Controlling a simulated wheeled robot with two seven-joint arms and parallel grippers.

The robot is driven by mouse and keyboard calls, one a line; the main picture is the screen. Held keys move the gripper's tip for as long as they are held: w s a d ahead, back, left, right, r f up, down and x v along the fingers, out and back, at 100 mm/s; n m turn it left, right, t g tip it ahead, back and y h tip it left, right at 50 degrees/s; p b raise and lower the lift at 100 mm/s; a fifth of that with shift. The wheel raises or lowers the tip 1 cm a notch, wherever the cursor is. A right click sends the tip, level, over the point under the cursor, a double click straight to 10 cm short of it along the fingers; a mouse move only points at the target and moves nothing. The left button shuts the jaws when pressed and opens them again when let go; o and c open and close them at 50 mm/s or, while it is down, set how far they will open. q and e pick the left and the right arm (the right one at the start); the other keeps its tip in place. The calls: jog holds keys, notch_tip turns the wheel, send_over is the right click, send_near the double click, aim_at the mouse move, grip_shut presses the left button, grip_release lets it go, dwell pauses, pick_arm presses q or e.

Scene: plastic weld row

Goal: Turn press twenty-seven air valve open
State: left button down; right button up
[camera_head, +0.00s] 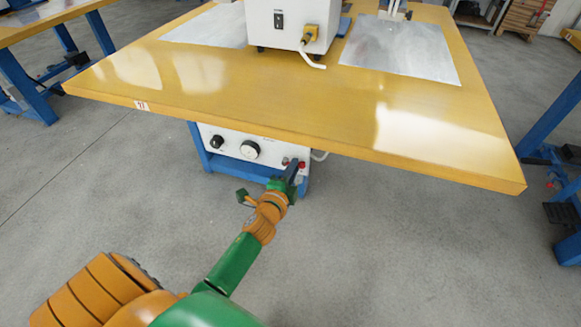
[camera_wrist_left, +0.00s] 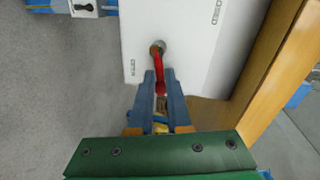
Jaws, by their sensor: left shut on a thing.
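The air valve has a red lever (camera_wrist_left: 159,70) on a round metal fitting (camera_wrist_left: 157,46), set in the white control panel (camera_wrist_left: 190,60). In the left wrist view the lever runs from the fitting down to between the fingertips. My left gripper (camera_wrist_left: 161,90) is shut on the lever's free end. In the head view my left gripper (camera_head: 291,170) is at the panel's right end, under the table edge, with a bit of red (camera_head: 302,164) beside it. The fingers hide part of the lever there. My right gripper is not in view.
The yellow table top (camera_head: 330,110) overhangs the panel, with a small number tag (camera_head: 142,105) on its edge. A pressure gauge (camera_head: 250,149) and a black knob (camera_head: 216,141) are left of my gripper. A white machine (camera_head: 290,25) stands on top. The floor (camera_head: 400,240) in front is clear.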

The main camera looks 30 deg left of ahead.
pick_arm(q)
jog(key=shift+w+d+m, duration=0.1)
jog(key=shift+d+m, duration=0.2)
jog(key=shift+m, duration=0.1)
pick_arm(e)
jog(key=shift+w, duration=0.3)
pick_arm(q)
jog(key=c, duration=1)
grip_release()
jog(key=shift+d+f, duration=0.1)
jog(key=shift+d, duration=0.05)
jog(key=shift+o, duration=0.7)
jog(key=shift+w+d, duration=0.1)
jog(key=shift+d, duration=0.1)
jog(key=p+v, duration=0.1)
jog(key=v, duration=0.6)
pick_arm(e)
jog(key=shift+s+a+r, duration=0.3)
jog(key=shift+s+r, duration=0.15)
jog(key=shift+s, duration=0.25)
pick_arm(q)
jog(key=shift+a, duration=0.1)
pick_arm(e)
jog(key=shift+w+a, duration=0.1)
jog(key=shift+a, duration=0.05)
